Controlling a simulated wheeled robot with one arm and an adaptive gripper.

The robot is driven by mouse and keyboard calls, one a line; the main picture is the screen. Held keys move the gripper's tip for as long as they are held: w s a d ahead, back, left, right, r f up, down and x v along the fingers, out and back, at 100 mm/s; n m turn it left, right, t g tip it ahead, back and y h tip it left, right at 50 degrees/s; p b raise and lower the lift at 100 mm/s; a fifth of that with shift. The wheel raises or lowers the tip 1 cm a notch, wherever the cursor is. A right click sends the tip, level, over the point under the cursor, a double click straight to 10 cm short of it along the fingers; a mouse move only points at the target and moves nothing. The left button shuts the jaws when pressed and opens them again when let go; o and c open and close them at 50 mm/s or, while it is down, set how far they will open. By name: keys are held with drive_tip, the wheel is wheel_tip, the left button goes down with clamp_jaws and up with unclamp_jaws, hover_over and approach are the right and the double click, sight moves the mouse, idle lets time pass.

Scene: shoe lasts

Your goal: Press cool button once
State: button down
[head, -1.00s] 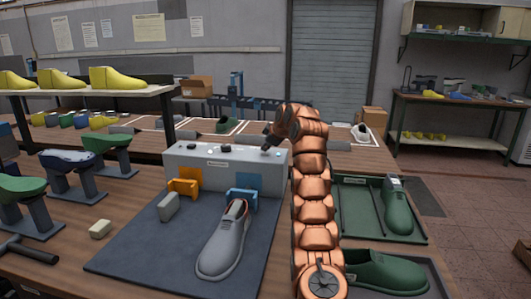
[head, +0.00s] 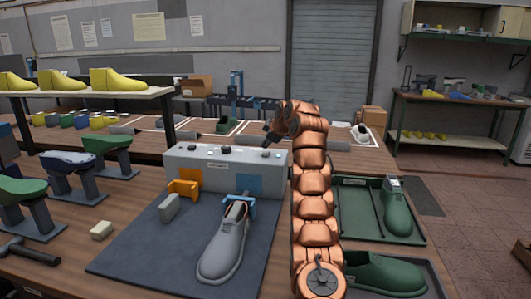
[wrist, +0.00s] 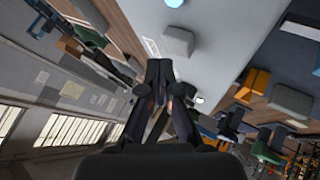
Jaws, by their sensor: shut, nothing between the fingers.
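The grey machine box (head: 215,175) stands at the back of the blue mat and has several small controls on top, including a dark knob (head: 225,149). I cannot read which control is the cool button. My gripper (head: 268,141) is shut and empty, just above the right end of the box top, with a small pale spot below it. In the wrist view my shut fingers (wrist: 162,75) point at the pale box top; a grey rounded control (wrist: 177,41) and a small white one (wrist: 200,100) show near them. I cannot tell whether the fingertips touch anything.
A grey shoe (head: 224,250) lies on the mat (head: 140,245) with a blue clamp (head: 238,207) at its heel. An orange clamp (head: 183,189) is on the box front. Green lasts stand left; a green tray (head: 350,215) is right of my arm.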

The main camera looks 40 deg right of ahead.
sight(266, 152)
drive_tip(key=shift+r+p, duration=2)
drive_tip(key=shift+r, duration=0.45)
